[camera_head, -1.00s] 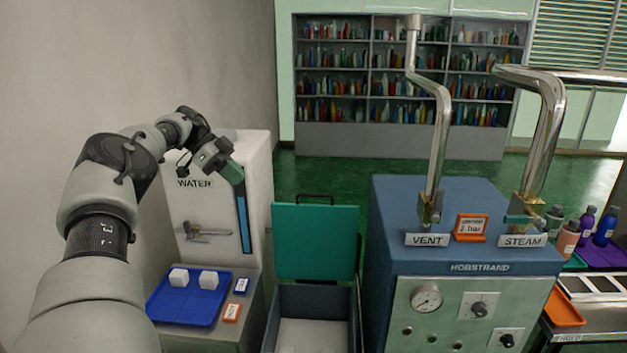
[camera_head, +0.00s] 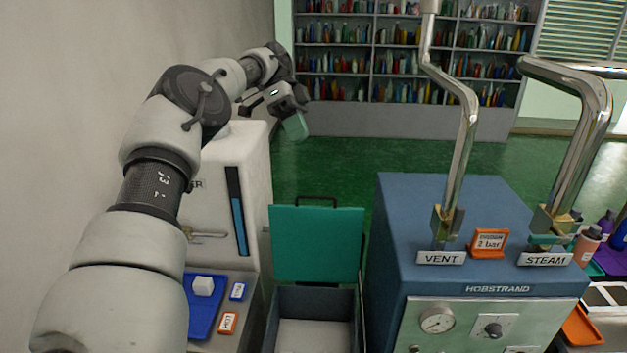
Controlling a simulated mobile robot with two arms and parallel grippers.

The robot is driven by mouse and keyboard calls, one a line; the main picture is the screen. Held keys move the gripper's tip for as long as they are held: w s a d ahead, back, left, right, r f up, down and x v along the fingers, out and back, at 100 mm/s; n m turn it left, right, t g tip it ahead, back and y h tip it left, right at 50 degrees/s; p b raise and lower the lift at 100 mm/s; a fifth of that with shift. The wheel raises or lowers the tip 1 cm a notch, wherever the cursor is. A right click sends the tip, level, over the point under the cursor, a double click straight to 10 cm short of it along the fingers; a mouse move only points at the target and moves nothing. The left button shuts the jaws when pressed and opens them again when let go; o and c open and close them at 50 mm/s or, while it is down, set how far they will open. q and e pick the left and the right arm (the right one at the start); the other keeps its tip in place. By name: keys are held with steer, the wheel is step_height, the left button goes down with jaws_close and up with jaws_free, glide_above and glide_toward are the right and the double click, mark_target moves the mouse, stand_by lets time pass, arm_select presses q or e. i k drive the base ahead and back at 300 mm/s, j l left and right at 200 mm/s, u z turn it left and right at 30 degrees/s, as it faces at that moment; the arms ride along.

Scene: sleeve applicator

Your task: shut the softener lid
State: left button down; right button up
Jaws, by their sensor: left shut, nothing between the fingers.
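A teal lid (camera_head: 318,243) with a dark handle at its top edge stands upright, open, at the back of a dark grey box (camera_head: 313,303). The box is open at the top and its pale inside shows. I read no label on it, so I take this as the softener lid. My left gripper (camera_head: 297,127) is shut and empty, up and behind the lid in the picture, apart from it. My right gripper is not in view.
A white water unit (camera_head: 256,170) stands left of the box, with a blue tray (camera_head: 207,308) holding a white cube before it. The blue Hobstrand machine (camera_head: 455,215) with metal pipes stands close on the right. Shelves (camera_head: 345,115) are far behind.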

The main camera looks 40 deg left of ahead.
mark_target(320, 244)
steer(key=i+j, duration=0.25)
steer(key=j, duration=0.15)
steer(key=i+j, duration=0.55)
steer(key=j, duration=0.2)
